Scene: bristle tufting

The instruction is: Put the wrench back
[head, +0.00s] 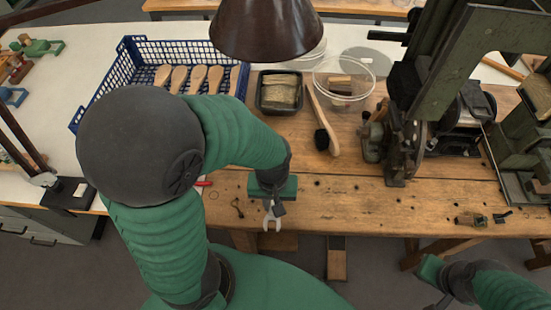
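The wrench (272,222) shows as a small pale open-ended jaw pointing down. My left gripper (272,204) is shut on it, near the front edge of the wooden bench. The rest of the wrench is hidden by the gripper. My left arm comes in from the left and covers part of the bench and the white table. My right gripper (433,280) is low at the right, in front of the bench and away from the wrench. Its fingers are too unclear to tell open from shut.
A blue crate (127,66) holds wooden brush bodies. Near it are a black tray (279,110), a clear bowl (345,97) and a brush (322,130). A green machine (440,70) stands at the right. A brown lamp shade (265,28) hangs above. The bench front is mostly clear.

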